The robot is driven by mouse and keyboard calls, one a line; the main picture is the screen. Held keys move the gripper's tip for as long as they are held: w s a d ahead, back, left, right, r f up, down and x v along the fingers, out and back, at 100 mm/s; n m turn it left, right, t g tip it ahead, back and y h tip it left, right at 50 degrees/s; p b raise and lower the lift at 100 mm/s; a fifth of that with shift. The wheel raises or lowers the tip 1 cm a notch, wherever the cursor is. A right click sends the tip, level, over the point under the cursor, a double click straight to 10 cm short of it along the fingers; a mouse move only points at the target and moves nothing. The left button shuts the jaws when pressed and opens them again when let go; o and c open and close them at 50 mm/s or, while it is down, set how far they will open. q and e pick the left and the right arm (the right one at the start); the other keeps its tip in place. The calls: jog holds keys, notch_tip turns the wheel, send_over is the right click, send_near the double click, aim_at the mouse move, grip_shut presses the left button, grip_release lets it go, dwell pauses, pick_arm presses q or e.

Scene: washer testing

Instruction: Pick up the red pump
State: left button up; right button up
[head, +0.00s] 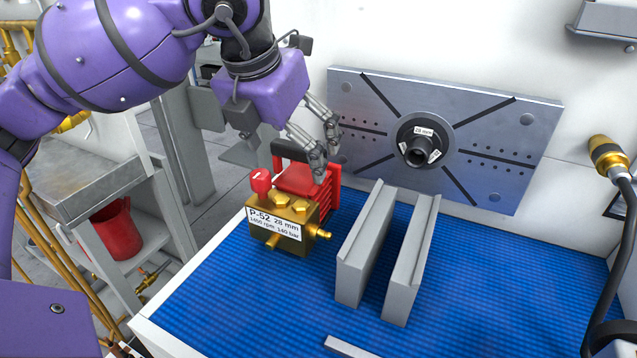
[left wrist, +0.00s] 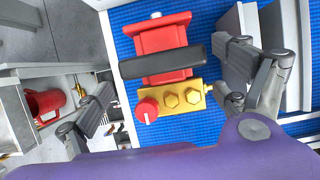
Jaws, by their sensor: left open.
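The red pump (head: 310,184) stands on the blue mat of the bench, with a brass front block (head: 285,222), a red knob, a black top handle and a label reading P-52 28 mm. My left gripper (head: 325,160) is above and behind the pump in the head view, its fingers pointing down. In the left wrist view the pump (left wrist: 162,42) lies between the two spread fingers of my left gripper (left wrist: 165,108). The black handle (left wrist: 162,64) runs across the pump between them. The gripper is open and holds nothing. My right gripper is not in view.
Two grey upright rails (head: 365,245) stand on the mat (head: 480,290) just right of the pump. A metal plate (head: 480,125) with a round 28 mm port is on the back wall. A black hose (head: 625,230) hangs at the right.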

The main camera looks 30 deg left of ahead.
aim_at(300, 175)
pick_arm(q)
jog(key=shift+f, duration=0.55)
jog(key=x, duration=0.5)
jog(key=shift+w+d+f, duration=0.1)
jog(key=shift+w+f, duration=0.1)
jog(key=shift+w, duration=0.15)
jog(key=shift+w+f, duration=0.15)
jog(key=shift+f, duration=0.2)
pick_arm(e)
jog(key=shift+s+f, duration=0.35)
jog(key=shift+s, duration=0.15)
pick_arm(q)
jog(key=c, duration=1.9)
jog(key=shift+r, duration=0.2)
jog(key=shift+c, duration=0.7)
jog(key=shift+r, duration=0.1)
